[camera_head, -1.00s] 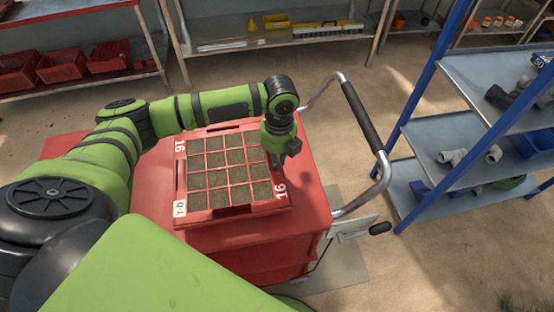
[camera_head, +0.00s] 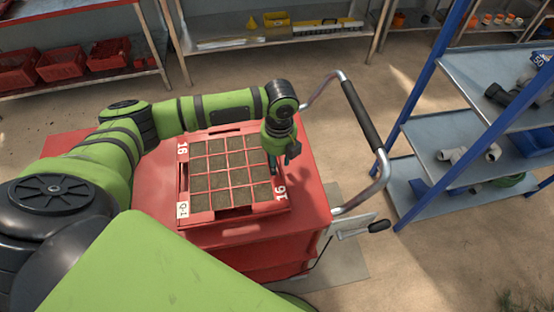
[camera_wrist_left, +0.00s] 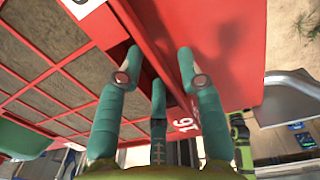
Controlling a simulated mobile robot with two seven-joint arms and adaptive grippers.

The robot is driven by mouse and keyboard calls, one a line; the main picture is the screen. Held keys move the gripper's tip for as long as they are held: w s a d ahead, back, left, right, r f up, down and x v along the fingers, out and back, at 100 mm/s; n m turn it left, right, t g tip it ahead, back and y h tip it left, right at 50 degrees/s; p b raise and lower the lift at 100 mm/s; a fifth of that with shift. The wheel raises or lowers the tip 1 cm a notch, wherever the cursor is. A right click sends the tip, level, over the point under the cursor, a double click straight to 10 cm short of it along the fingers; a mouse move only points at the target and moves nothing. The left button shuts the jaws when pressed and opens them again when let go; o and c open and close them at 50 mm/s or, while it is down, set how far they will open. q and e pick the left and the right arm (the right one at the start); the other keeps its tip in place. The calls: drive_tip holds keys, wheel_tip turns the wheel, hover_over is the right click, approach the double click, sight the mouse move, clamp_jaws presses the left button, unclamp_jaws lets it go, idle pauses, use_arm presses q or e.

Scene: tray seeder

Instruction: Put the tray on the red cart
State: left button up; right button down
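The red tray (camera_head: 236,213), with a grid of soil-filled cells and white "16" labels, rests flat on top of the red cart (camera_head: 315,205). My left gripper (camera_head: 280,167) is at the tray's right edge, pointing down. In the left wrist view, its teal fingers (camera_wrist_left: 158,74) are spread apart. One finger is over the tray side and another is on the outer side, above the cart top; whether they touch the rim I cannot tell. The tray's red rim (camera_wrist_left: 150,45) runs between them. My right gripper is not in view.
The cart's bent metal handle (camera_head: 384,170) rises to the right of the tray. A blue-framed shelf (camera_head: 425,125) with pipe fittings stands farther right. Benches with red crates (camera_head: 62,66) and tools line the back. Open floor lies between.

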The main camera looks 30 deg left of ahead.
use_arm(q)
wheel_tip(320, 180, up, 12)
drive_tip(key=b, duration=0.2)
drive_tip(key=shift+f, duration=0.2)
drive_tip(key=shift+w+d, duration=0.1)
drive_tip(key=shift+d, duration=0.05)
